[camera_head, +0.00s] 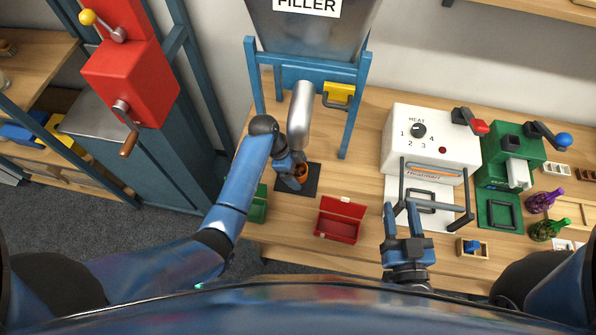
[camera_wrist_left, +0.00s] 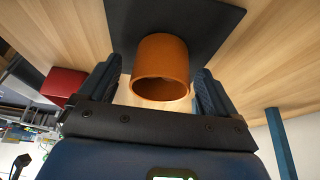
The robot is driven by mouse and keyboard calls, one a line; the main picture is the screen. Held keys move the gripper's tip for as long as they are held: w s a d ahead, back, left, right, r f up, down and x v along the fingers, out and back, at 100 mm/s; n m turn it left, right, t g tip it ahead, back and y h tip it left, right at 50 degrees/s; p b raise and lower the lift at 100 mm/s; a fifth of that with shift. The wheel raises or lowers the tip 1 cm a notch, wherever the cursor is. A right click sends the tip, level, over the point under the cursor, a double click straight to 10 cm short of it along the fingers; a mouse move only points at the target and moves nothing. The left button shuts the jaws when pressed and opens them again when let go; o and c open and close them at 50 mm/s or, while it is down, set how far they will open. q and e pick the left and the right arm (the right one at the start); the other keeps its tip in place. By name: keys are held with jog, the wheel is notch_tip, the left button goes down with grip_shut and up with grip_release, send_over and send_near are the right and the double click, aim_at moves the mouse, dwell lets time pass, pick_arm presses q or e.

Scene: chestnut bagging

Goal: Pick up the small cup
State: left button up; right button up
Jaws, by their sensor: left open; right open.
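The small cup (camera_wrist_left: 160,62) is orange-brown and stands on a dark square mat (camera_wrist_left: 205,22). In the left wrist view it sits between the two open fingers of my left gripper (camera_wrist_left: 153,88), with a gap on each side. In the head view the cup (camera_head: 302,172) is partly hidden by my left gripper (camera_head: 296,176), under the filler's silver spout (camera_head: 299,115). My right gripper (camera_head: 403,222) is open and empty above the front of the bench, in front of the heat sealer.
An open red box (camera_head: 338,222) stands right of the mat, and a green box (camera_head: 258,205) is left of it. The white heat sealer (camera_head: 425,140) and a green machine (camera_head: 507,160) stand to the right. Blue filler posts (camera_head: 352,110) rise behind the cup.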

pick_arm(q)
jog(key=shift+d+f, duration=0.1)
jog(key=shift+f, duration=0.2)
jog(key=c, duration=1.6)
jog(key=shift+r, duration=0.15)
